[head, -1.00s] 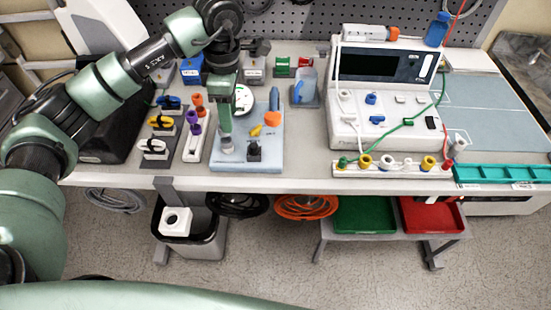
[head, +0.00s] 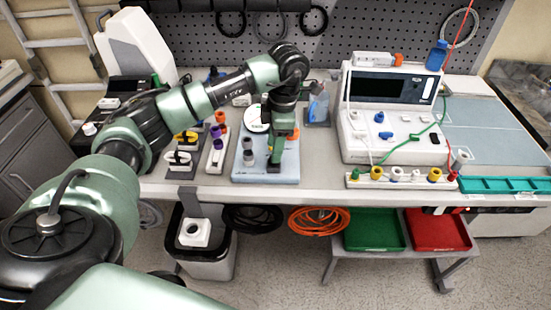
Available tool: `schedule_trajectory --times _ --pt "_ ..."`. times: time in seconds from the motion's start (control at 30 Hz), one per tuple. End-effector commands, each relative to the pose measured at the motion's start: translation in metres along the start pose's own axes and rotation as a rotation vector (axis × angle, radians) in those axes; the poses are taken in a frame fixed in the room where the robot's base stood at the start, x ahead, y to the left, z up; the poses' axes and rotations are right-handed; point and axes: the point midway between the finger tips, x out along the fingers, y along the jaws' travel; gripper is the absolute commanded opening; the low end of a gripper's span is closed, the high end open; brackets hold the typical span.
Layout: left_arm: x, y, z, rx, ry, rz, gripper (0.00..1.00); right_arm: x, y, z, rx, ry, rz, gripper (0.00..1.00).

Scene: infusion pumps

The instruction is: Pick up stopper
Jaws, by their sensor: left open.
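My left gripper (head: 276,160) points down over the front of the pale blue board (head: 262,179) on the bench. It is open. A small dark piece at the board's front, possibly the stopper, is mostly hidden behind the gripper, so I cannot tell whether the fingers are around it or above it. Grey cylindrical pieces (head: 249,152) stand upright on the board, left of the gripper. An orange piece (head: 294,135) shows just right of the gripper. No piece can be named the stopper with certainty. My right gripper is not in view.
A rack with purple and orange caps (head: 216,146) stands left of the board. A white pump device (head: 390,125) stands to the right, behind a strip of coloured connectors (head: 395,176). A teal tray (head: 497,185) lies at far right. A bin (head: 206,262) stands below.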

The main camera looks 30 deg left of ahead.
Motion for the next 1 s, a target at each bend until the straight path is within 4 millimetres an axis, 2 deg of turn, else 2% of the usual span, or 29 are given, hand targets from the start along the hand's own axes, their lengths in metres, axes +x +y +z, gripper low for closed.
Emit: schedule_trajectory --times 0.03,0.2,0.33,0.47,0.63,1.0 --pt "0.005 -0.003 0.001 0.002 0.004 -0.005 0.45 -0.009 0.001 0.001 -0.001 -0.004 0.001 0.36" --pt "0.027 -0.002 0.002 0.000 0.002 -0.002 0.45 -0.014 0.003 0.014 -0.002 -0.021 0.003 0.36" --pt "0.031 -0.002 0.002 0.001 0.000 0.000 0.45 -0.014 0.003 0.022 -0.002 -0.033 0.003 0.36" --pt "0.031 -0.002 0.003 0.001 0.000 0.000 0.45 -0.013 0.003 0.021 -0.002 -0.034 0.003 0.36" --pt "0.030 -0.002 0.002 0.002 0.000 0.000 0.01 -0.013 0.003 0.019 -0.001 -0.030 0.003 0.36" --pt "0.029 -0.001 0.002 0.001 0.000 0.000 0.00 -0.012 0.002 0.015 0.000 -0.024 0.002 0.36"
